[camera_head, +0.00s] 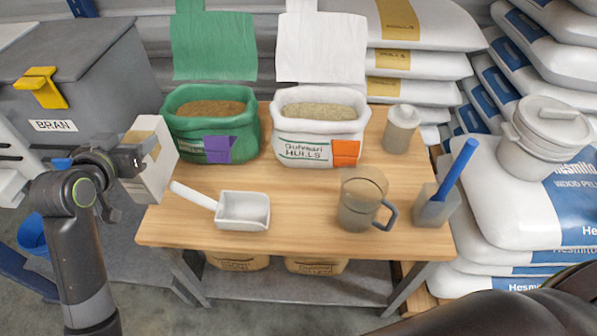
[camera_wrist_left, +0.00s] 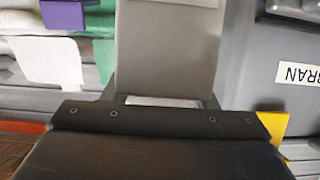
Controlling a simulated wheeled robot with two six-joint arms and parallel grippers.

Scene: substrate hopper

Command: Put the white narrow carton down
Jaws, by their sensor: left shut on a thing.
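The white narrow carton (camera_head: 152,160) has a tan band near its top and stands roughly upright at the left edge of the wooden table (camera_head: 290,215). My left gripper (camera_head: 132,163) is shut on it from the left. In the left wrist view the carton (camera_wrist_left: 168,50) fills the middle between the fingers of my left gripper (camera_wrist_left: 165,100). I cannot tell whether the carton's base touches anything; it looks held beside or over the table edge. My right gripper is not seen.
A white scoop (camera_head: 242,210), a green sack (camera_head: 212,125), a white sack (camera_head: 318,148), a clear jug (camera_head: 358,210), a shaker (camera_head: 400,130) and a grey holder with blue handle (camera_head: 437,207) stand on the table. A grey BRAN bin (camera_head: 80,85) is at left.

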